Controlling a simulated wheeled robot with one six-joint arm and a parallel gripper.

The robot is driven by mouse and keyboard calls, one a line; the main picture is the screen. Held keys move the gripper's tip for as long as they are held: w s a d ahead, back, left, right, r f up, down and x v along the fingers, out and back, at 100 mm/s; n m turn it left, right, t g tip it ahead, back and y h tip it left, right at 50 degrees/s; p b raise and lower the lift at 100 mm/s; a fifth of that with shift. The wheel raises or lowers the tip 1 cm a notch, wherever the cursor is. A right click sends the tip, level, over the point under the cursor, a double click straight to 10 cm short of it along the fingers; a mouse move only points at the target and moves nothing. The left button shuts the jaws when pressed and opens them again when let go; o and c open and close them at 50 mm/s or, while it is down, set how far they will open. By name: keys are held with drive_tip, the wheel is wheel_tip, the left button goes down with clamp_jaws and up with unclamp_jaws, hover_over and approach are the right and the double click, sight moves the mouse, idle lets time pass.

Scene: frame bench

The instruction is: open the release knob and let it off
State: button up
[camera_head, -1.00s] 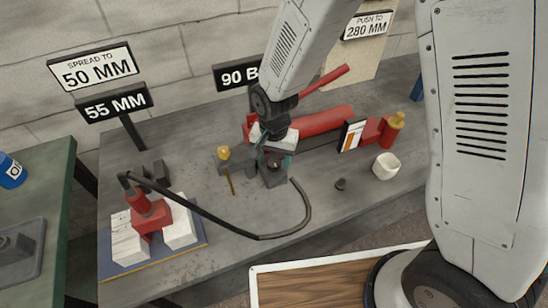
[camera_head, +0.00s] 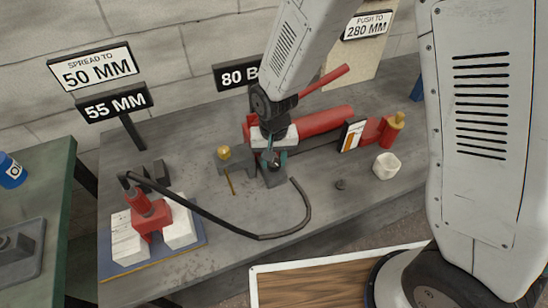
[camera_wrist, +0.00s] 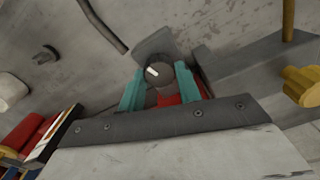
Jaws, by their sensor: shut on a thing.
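My gripper (camera_head: 271,160) points down at the near end of the red pump (camera_head: 322,120) on the bench. In the wrist view its two teal fingers (camera_wrist: 159,84) are closed on the sides of the dark round release knob (camera_wrist: 162,74), which has a white mark on top. In the head view the knob is mostly hidden by the gripper. A black hose (camera_head: 215,222) runs to a red spreader (camera_head: 150,216) standing between two white blocks (camera_head: 128,238).
A yellow knob (camera_head: 223,153) on a grey block stands just left of my gripper. A white cup (camera_head: 386,165) and a small dark piece (camera_head: 341,184) lie to the right. The red pump lever (camera_head: 325,80) rises behind. The front of the bench is fairly clear.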

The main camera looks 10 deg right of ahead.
drive_tip(key=n, duration=0.6)
drive_tip(key=shift+a, duration=0.15)
drive_tip(key=n, duration=0.6)
drive_tip(key=shift+r, duration=0.1)
idle(0.5)
drive_tip(key=o, duration=1)
drive_tip(key=shift+c, duration=0.2)
wheel_tip(320, 180, up, 8)
drive_tip(key=shift+f, duration=0.15)
